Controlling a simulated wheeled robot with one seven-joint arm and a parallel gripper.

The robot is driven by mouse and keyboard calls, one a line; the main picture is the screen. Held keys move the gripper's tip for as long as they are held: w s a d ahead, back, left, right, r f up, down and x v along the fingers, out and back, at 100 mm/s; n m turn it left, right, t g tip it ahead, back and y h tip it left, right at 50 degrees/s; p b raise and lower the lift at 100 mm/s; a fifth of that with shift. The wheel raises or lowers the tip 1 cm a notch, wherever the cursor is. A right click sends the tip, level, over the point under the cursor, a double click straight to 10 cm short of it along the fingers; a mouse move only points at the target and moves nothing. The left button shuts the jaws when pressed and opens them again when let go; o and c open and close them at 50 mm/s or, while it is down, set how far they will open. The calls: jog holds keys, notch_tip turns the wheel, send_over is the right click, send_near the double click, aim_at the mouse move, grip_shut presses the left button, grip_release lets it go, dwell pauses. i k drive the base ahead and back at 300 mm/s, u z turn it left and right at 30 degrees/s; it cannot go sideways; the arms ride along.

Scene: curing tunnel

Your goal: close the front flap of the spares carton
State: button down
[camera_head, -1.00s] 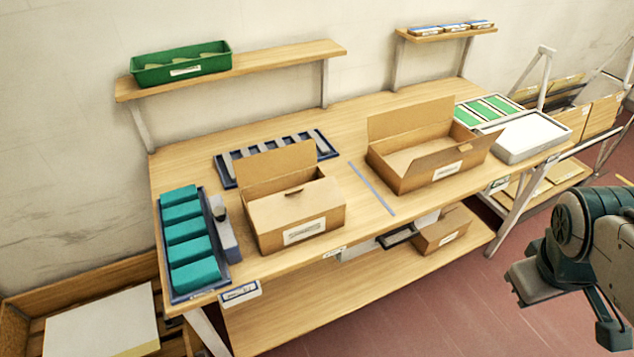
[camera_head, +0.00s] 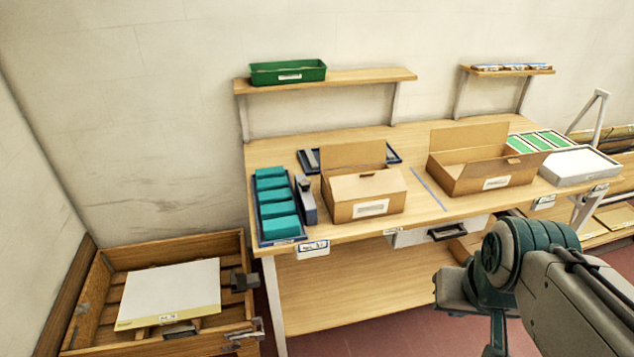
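Two brown cartons stand on the wooden workbench; their labels are too small to read, so I cannot tell which is the spares carton. My arm shows at the lower right, in front of the bench and apart from both cartons. My gripper's fingers are not in view.
A tray of teal blocks (camera_head: 290,237) and a grey tool (camera_head: 305,200) stand left of the left carton. A blue-grey strip (camera_head: 429,189) lies between the cartons. A white tray (camera_head: 580,166) is at the right. A wooden crate (camera_head: 88,300) stands lower left.

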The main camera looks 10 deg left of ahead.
aim_at(354, 186)
jog(key=u, duration=0.65)
jog(key=i, duration=0.9)
jog(key=z, duration=0.45)
